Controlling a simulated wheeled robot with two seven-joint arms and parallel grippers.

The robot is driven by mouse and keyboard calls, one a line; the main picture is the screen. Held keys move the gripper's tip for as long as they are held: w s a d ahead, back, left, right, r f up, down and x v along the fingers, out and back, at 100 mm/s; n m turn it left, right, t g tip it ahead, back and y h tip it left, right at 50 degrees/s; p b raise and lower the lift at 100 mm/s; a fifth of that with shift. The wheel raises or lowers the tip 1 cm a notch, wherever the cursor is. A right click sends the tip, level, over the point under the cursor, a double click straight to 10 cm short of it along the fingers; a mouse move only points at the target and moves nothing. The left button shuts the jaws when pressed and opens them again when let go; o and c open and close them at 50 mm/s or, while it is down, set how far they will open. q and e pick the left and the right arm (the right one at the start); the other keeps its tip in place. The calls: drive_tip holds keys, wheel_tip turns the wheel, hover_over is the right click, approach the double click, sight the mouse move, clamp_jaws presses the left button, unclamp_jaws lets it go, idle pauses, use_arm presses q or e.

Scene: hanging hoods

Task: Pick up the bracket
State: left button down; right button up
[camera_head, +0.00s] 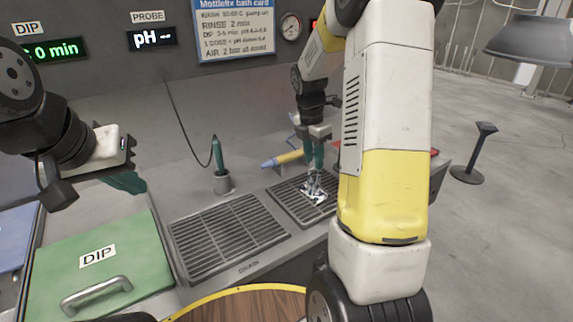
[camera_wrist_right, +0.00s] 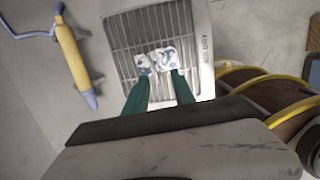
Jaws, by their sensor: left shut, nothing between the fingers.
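The bracket (camera_head: 313,190) is a small, shiny, whitish metal piece lying on the right-hand drain grate (camera_head: 290,208). It also shows in the right wrist view (camera_wrist_right: 156,60), at the fingertips. My right gripper (camera_head: 314,170) points down over the bracket. In the right wrist view its two green fingers (camera_wrist_right: 161,80) are apart, with the tips at the bracket's near edge; whether they touch it I cannot tell. My left gripper (camera_head: 130,182) is shut and empty at the left, above the counter near the green DIP lid.
A yellow-handled tool (camera_head: 283,159) lies behind the grate. A green probe (camera_head: 217,158) stands in a grey cup. The green DIP lid (camera_head: 55,262) has a raised handle. A second grate (camera_head: 225,238) is bare. A wooden round top (camera_head: 240,305) is at the front.

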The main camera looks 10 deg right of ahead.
drive_tip(key=shift+w+d+f+n, duration=0.1)
drive_tip(key=shift+w+f+n, duration=0.25)
drive_tip(key=shift+w, duration=0.2)
drive_tip(key=f, duration=0.2)
drive_tip(key=d+f, duration=0.1)
drive_tip(key=f, duration=0.4)
drive_tip(key=shift+w+d+f, duration=0.25)
drive_tip(key=shift+w, duration=0.1)
drive_tip(key=shift+c, duration=0.4)
clamp_jaws()
drive_tip(key=shift+r, duration=0.1)
